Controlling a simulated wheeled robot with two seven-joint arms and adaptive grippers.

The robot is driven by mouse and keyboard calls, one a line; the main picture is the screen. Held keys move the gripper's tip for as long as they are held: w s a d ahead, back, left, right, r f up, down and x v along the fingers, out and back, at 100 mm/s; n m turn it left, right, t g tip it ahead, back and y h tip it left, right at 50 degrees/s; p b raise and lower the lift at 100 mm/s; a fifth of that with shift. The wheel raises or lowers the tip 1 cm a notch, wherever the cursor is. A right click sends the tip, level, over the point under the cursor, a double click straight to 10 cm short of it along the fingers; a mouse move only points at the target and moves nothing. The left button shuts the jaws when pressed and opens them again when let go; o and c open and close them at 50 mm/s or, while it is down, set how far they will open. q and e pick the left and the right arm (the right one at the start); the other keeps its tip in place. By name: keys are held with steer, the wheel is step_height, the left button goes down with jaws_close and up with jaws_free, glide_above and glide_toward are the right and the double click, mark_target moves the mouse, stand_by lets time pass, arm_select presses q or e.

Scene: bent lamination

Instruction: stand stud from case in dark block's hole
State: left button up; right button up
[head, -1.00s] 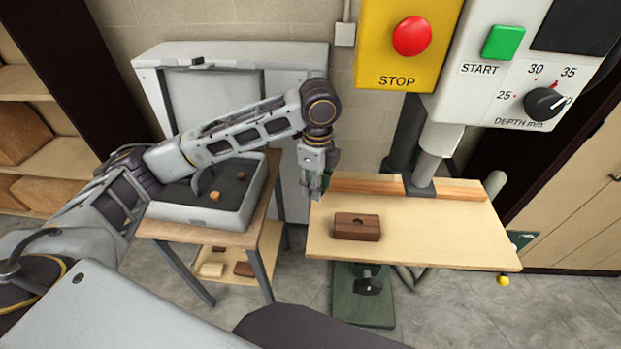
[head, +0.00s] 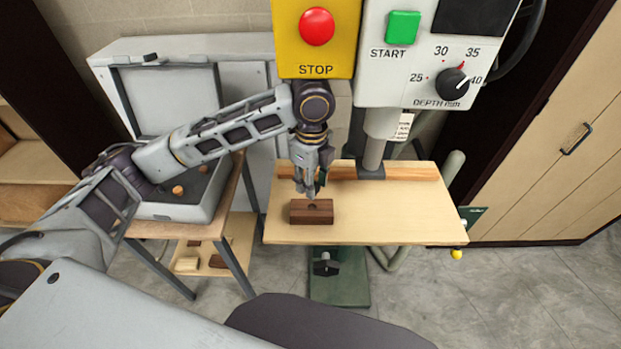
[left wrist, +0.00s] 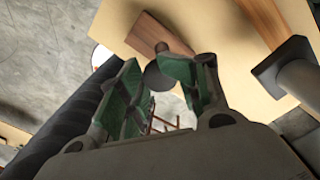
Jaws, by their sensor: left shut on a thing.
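The dark wooden block (head: 298,217) lies on the pale drill table, with a hole in its top. My left gripper (head: 306,190) points down just above the block, close to the hole. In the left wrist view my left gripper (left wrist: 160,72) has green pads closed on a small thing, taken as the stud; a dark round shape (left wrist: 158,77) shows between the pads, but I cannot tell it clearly. The block also shows in the left wrist view (left wrist: 149,32), just past the fingertips. The open grey case (head: 180,211) stands at left. My right gripper is out of view.
Small orange-brown pieces (head: 178,190) lie in the case. The drill press column (head: 374,152) and a wooden fence (head: 410,171) stand behind the block. The pale table (head: 400,215) is clear to the right. The control panel (head: 420,60) hangs above.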

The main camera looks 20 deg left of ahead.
arm_select(q)
steer(key=shift+w+a+r, duration=0.15)
steer(key=shift+w+r, duration=0.2)
steer(key=shift+r, duration=0.25)
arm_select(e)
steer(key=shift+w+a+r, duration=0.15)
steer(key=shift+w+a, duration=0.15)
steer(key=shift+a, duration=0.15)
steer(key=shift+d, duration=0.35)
arm_select(q)
steer(key=shift+f, duration=0.1)
steer(key=shift+f+b, duration=0.25)
steer(key=shift+b, duration=0.1)
steer(key=shift+w+f+b, duration=0.1)
steer(key=shift+f+b, duration=1.05)
steer(key=shift+b, duration=0.05)
steer(key=shift+f+b, duration=0.6)
steer(key=shift+b, duration=0.15)
steer(key=shift+f+b, duration=0.6)
steer(key=shift+b, duration=0.1)
steer(key=shift+f, duration=0.75)
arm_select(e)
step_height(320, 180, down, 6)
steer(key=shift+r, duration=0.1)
